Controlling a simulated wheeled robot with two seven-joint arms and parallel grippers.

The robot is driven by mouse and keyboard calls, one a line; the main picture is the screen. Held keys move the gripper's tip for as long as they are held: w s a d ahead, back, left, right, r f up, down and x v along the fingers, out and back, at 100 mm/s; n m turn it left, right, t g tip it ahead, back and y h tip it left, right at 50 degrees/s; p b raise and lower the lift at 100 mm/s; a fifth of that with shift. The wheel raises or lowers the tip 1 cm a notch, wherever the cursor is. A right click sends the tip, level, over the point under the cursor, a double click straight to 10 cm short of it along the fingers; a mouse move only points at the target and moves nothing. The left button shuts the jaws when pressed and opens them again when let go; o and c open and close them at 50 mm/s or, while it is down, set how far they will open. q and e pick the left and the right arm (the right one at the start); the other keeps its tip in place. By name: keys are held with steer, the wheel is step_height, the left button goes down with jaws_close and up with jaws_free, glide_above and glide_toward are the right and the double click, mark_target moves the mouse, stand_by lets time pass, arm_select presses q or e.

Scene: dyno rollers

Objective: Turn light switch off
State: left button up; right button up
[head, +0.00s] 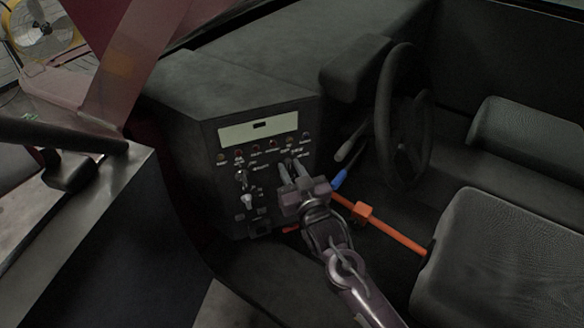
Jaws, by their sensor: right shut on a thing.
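A dark control panel (212,140) stands in the middle of the head view, on the dashboard. It carries a row of small coloured lamps, with small labels below that are too small to read. My right gripper (290,167) is at the right side of the panel, below the lamps. It is shut on a small panel switch that its fingers mostly hide; I cannot read which one. My left gripper is not in view.
A steering wheel (403,115) is right of the panel. A blue-tipped lever (341,179) and an orange bar (390,231) lie close to my right gripper. Grey seats (500,265) fill the right side. The open doorway is at the left.

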stand_by(0.4)
steer(key=o, duration=0.7)
steer(key=shift+s, duration=0.1)
steer(key=v, duration=0.7)
steer(key=shift+s+d+b, duration=0.15)
steer(key=shift+s+b, duration=0.1)
steer(key=shift+b, duration=0.1)
